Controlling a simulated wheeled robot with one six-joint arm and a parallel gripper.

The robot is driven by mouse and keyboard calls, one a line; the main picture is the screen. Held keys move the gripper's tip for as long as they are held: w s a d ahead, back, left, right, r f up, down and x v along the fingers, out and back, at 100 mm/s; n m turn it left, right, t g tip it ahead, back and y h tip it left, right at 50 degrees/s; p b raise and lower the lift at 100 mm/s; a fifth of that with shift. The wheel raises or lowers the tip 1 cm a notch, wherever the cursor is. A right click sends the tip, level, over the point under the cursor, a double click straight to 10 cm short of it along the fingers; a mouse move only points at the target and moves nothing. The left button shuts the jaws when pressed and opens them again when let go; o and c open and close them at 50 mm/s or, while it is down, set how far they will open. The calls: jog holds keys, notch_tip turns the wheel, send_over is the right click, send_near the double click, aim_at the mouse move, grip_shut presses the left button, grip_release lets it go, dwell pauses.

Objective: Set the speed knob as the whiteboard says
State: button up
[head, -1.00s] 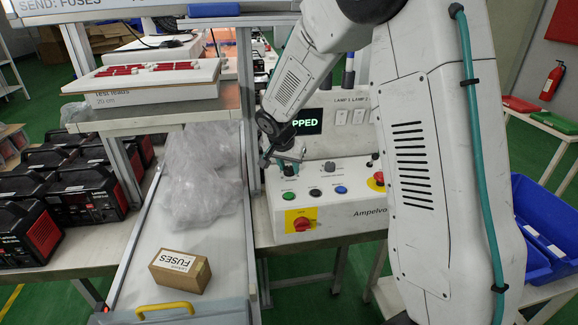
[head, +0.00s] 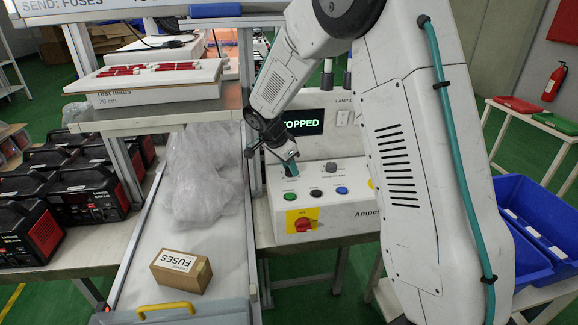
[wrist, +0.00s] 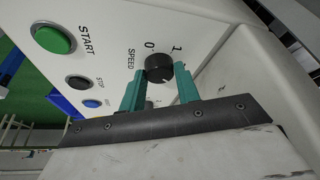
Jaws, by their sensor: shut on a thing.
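The speed knob (wrist: 158,67) is black and round, on a pale sloping panel. It shows in the wrist view beside the word SPEED and the marks 0 and 1; I cannot tell which mark its pointer faces. My gripper (wrist: 159,76) has its teal fingers on either side of the knob, shut on it. In the head view my gripper (head: 291,167) is tilted down onto the panel's back left and hides most of the knob. The whiteboard (head: 90,10) is cut off at the top left; only SEND: FUSES reads, with no speed visible.
The control box (head: 345,225) has green, black and blue buttons and a red switch (head: 302,224) on yellow. Its display (head: 303,122) reads STOPPED. A FUSES box (head: 181,271) lies on the tray at left. A shelf (head: 150,121) stands left of my gripper.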

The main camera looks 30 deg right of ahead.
jog(key=shift+a, duration=0.1)
jog(key=o, duration=1)
jog(key=shift+c, duration=0.2)
jog(key=shift+r, duration=0.3)
notch_tip(320, 180, up, 3)
jog(key=shift+f, duration=0.15)
jog(key=s+a+r, duration=0.1)
jog(key=s, duration=1.5)
jog(key=shift+a+r, duration=0.35)
jog(key=shift+a, duration=0.05)
